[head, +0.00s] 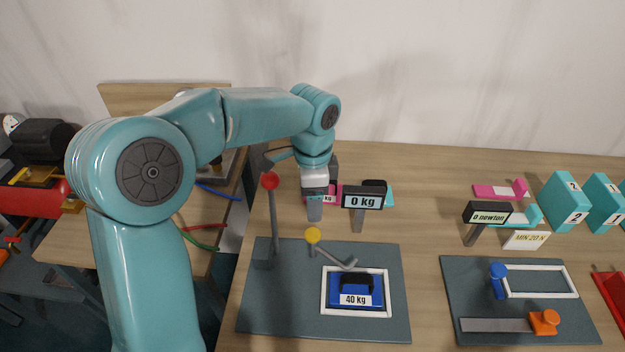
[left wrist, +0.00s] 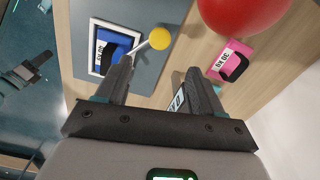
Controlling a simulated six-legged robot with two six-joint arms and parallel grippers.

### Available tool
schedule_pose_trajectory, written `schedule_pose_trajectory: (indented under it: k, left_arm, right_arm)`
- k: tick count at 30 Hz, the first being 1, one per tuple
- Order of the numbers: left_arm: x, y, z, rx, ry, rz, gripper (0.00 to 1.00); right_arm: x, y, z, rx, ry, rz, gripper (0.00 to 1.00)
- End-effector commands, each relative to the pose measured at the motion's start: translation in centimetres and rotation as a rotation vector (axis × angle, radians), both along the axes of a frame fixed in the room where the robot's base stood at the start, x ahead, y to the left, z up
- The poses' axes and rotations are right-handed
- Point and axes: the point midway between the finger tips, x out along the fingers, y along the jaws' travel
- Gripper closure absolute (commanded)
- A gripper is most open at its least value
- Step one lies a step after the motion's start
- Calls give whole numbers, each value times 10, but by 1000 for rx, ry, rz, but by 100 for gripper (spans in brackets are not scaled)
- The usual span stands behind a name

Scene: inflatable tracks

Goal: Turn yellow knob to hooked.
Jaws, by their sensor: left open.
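The yellow knob (head: 313,235) sits at the end of a grey bent lever on the dark grey board (head: 285,315). The lever's other end lies at the top edge of the white frame around the blue 40 kg weight (head: 357,291). My left gripper (head: 315,205) points down just behind the knob, above the table, apart from it. In the left wrist view the yellow knob (left wrist: 160,38) shows beyond the open, empty fingers, nearer the left finger in the picture. My right gripper is in neither view.
A tall grey lever with a red ball (head: 270,181) stands left of my left gripper. A 0 kg display (head: 362,198) stands close on its right. A pink weight (left wrist: 232,62) is behind. A second board (head: 520,300) lies to the right, with bare table between the boards.

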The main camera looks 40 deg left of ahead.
Motion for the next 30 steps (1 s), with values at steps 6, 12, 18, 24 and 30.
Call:
schedule_pose_trajectory:
  k: [6,12,18,24,30]
  left_arm:
    - [0,0,42,0,-3,0,33]
    - [0,0,55,0,0,-1,33]
    - [-1,0,55,0,0,0,33]
    - [0,0,55,0,0,50,85]
    - [-2,1,55,5,9,269,100]
  right_arm:
    - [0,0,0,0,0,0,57]
    - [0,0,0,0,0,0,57]
    - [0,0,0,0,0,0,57]
    - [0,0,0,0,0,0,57]
    - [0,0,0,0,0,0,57]
